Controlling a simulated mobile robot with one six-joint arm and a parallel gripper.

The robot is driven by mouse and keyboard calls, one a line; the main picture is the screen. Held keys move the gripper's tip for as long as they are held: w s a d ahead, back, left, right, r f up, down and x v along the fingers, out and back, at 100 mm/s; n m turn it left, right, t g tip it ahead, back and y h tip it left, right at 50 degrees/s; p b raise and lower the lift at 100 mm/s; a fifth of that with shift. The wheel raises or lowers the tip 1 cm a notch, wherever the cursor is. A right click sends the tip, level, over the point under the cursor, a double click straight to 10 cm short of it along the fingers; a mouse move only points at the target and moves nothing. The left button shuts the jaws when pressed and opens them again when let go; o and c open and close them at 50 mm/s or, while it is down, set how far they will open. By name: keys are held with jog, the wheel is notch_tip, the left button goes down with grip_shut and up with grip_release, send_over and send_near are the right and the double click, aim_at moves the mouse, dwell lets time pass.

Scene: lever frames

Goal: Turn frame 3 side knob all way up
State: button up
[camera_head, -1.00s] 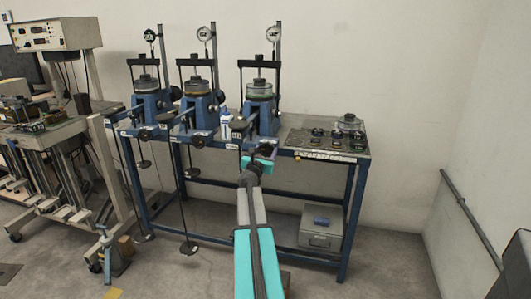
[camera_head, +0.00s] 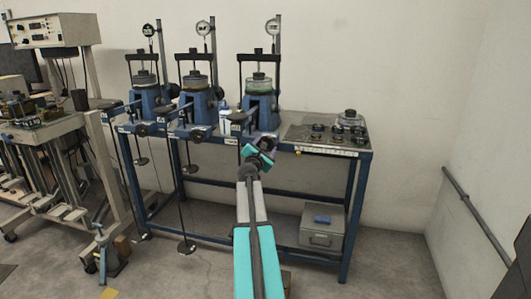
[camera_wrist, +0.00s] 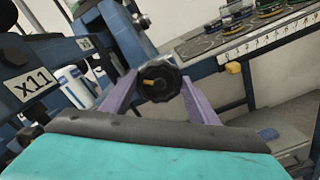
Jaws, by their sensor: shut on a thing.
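Frame 3 (camera_head: 262,112) is the rightmost of three blue lever frames on the bench, with a dial gauge on top. In the wrist view a black round side knob (camera_wrist: 158,82) with a yellow mark sits between the two purple fingers of my gripper (camera_wrist: 158,92). The fingers are shut on the knob, one on each side. The yellow mark points to the left in that view. In the head view my teal gripper (camera_head: 264,146) is tilted at the front of frame 3 and hides most of the knob.
Two similar frames (camera_head: 196,105) stand to the left, with hanging weights below. A white bottle (camera_head: 225,118) stands between frames. A tray of small round parts (camera_head: 325,134) lies on the bench at right. A grey box (camera_head: 321,228) is below.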

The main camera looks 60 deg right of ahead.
jog(key=shift+f+m+b, duration=0.2)
jog(key=shift+m+b, duration=4)
jog(key=shift+m, duration=0.05)
jog(key=shift+f+m+b, duration=0.15)
jog(key=shift+m+b, duration=4.05)
jog(key=shift+m, duration=0.1)
jog(key=shift+f+m+b, duration=0.2)
jog(key=shift+m+b, duration=4)
jog(key=shift+m, duration=0.05)
jog(key=o, duration=1)
jog(key=shift+o, duration=0.2)
jog(key=shift+r, duration=0.1)
jog(key=shift+a, duration=0.15)
jog(key=p+v, duration=0.4)
jog(key=v, duration=0.9)
jog(key=shift+a, duration=0.3)
